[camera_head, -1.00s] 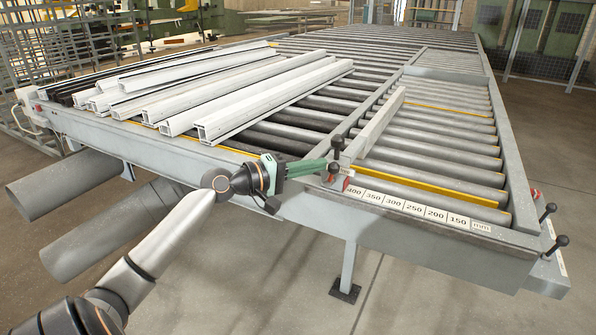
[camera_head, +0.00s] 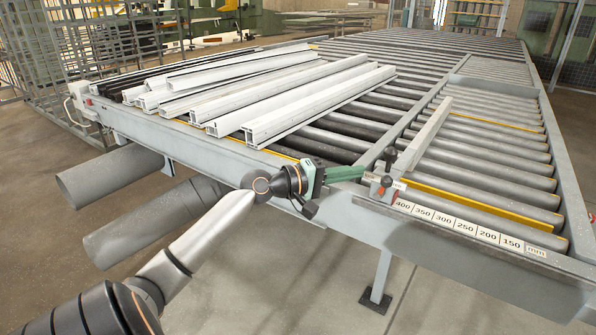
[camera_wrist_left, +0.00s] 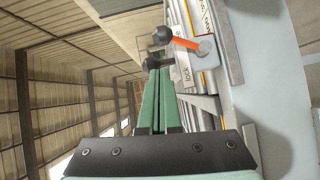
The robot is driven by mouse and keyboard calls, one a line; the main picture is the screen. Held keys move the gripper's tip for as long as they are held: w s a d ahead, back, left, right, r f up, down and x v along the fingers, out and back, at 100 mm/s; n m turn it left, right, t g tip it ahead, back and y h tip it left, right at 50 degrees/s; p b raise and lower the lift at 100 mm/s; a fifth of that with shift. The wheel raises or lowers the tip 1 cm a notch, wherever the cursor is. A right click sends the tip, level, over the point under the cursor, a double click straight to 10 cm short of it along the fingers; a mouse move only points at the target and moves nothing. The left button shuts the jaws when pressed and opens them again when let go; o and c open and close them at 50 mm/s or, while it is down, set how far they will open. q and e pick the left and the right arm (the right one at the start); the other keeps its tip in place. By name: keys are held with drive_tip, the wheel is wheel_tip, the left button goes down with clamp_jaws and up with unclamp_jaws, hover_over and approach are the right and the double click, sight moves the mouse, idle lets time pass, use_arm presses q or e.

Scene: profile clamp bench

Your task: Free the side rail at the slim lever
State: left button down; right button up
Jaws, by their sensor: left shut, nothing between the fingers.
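The slim lever (camera_head: 378,189) sits on the bench's front edge, with a red-orange arm and a black ball knob. In the left wrist view its orange arm (camera_wrist_left: 186,44) ends in the ball knob, beside a "lock" label. The side rail (camera_head: 426,136), a long grey bar, lies along the rollers behind it. My left gripper (camera_head: 362,172) is shut and empty, its green fingers pointing right, just left of the knob. In the left wrist view the closed fingers (camera_wrist_left: 158,70) end close to a dark part below the knob; contact cannot be told. My right gripper is out of view.
White profiles (camera_head: 270,95) lie stacked on the rollers to the left. A number scale (camera_head: 460,226) runs along the front edge right of the lever. The rollers right of the rail are clear.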

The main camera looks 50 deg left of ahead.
use_arm(q)
drive_tip(key=b+v, duration=0.2)
drive_tip(key=v, duration=0.8)
drive_tip(key=shift+a+r, duration=0.25)
drive_tip(key=shift+s, duration=0.1)
drive_tip(key=s+d+f+m+g+y, duration=0.1)
drive_tip(key=s+d+f+m+g, duration=0.1)
drive_tip(key=f, duration=0.8)
drive_tip(key=s+d+f+m+g+y, duration=0.1)
drive_tip(key=d+f+y, duration=0.15)
drive_tip(key=f, duration=0.65)
drive_tip(key=s+d+f+m+g, duration=0.2)
drive_tip(key=d+f, duration=0.1)
drive_tip(key=f, duration=0.7)
drive_tip(key=s+d+f+m+g, duration=0.1)
drive_tip(key=s+d+f+m, duration=0.4)
drive_tip(key=d, duration=0.4)
drive_tip(key=s+d+f+m, duration=0.5)
drive_tip(key=s+d+f, duration=0.2)
drive_tip(key=d, duration=0.2)
drive_tip(key=shift+g, duration=0.4)
